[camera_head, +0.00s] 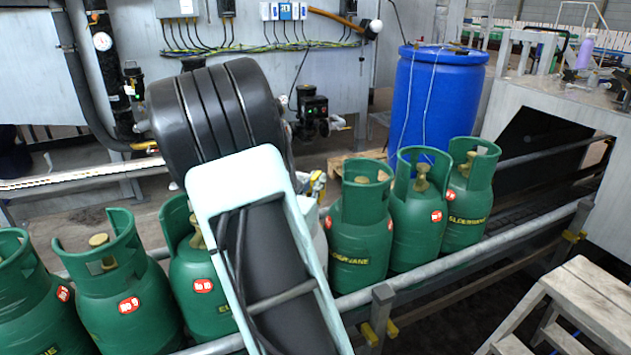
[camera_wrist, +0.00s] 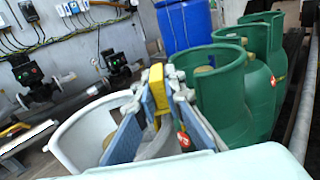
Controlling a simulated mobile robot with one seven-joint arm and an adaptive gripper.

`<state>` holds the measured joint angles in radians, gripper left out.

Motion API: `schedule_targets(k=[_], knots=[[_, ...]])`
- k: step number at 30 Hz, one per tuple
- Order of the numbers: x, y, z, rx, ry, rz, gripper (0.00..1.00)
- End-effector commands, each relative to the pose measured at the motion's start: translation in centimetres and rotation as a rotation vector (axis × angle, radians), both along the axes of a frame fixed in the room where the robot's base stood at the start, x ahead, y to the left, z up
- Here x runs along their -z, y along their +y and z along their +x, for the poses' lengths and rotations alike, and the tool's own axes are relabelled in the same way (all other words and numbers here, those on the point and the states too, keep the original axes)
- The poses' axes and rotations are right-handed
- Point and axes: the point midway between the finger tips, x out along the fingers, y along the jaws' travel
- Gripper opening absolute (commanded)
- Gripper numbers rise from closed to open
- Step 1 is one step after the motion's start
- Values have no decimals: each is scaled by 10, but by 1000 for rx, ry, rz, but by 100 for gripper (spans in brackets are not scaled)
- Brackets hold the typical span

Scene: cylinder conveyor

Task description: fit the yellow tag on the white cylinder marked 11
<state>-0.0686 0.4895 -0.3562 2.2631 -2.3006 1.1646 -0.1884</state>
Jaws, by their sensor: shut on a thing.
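The white cylinder (camera_wrist: 72,124) shows its open collar at the lower left of the wrist view. In the head view only a sliver of it (camera_head: 312,212) shows behind my arm, and its number is hidden. My gripper (camera_wrist: 160,98) is shut on the yellow tag (camera_wrist: 157,84), which stands upright between the blue-grey fingers. The fingers and tag overlap the right side of the white collar in the wrist view. I cannot tell whether the tag touches the collar. In the head view, my arm hides most of the gripper.
Green cylinders stand in a row on both sides, such as one at left (camera_head: 125,295) and one at right (camera_head: 360,230). The nearest right one (camera_wrist: 218,95) is close beside my fingers. A metal rail (camera_head: 470,258) runs in front. A blue drum (camera_head: 433,100) stands behind.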

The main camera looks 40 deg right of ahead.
Motion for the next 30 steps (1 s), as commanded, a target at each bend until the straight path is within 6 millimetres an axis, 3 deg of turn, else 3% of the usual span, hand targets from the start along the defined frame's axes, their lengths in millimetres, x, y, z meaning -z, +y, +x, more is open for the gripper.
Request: schedule_targets(k=[12,13,18,30], knots=[[12,0,0,0,0,0,0],[11,0,0,0,0,0,10],[10,0,0,0,0,0,29],[10,8,-3,-2,1,1,30]])
